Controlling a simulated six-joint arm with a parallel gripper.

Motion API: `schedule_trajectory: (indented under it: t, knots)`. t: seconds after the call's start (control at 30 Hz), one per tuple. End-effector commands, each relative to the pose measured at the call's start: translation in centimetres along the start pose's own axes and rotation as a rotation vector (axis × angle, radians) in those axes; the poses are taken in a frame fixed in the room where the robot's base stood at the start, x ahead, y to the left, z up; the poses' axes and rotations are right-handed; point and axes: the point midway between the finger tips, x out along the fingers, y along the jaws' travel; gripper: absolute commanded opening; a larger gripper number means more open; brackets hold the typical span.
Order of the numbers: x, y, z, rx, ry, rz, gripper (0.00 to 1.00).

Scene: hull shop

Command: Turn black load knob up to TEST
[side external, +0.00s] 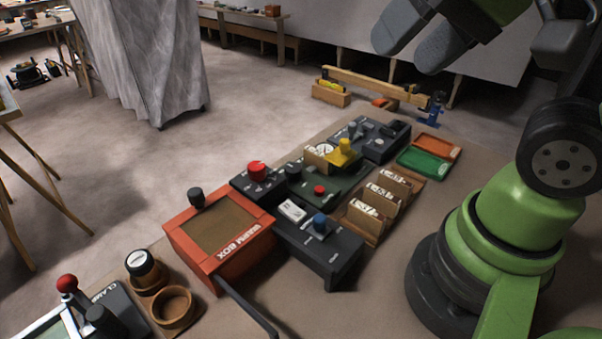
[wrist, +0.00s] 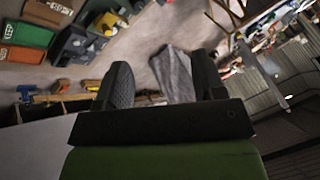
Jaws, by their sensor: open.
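Several dark control boxes stand in a group on the bench in the side external view. Black or dark grey knobs show on them: a black knob (side external: 293,172) on a dark green box (side external: 325,190), a grey knob (side external: 354,130) on a box at the back, and a black one (side external: 391,128) on the box beside it. The labels are too small to read, so I cannot tell which is the load knob or where TEST is. My gripper (side external: 422,40) is open and empty, high above the bench's far end. It also shows in the wrist view (wrist: 163,82), facing away from the boxes.
The air around my gripper looks clear.

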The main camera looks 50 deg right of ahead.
Motion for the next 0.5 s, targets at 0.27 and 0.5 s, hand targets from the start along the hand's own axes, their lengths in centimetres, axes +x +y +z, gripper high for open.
schedule_trajectory:
  t: [0.27, 0.5]
  knots:
    - [-0.2, 0.2, 0.6, -0.152, 0.012, -0.012, 0.49]
    - [3.6, -1.0, -4.3, -0.34, -0.124, 0.083, 0.49]
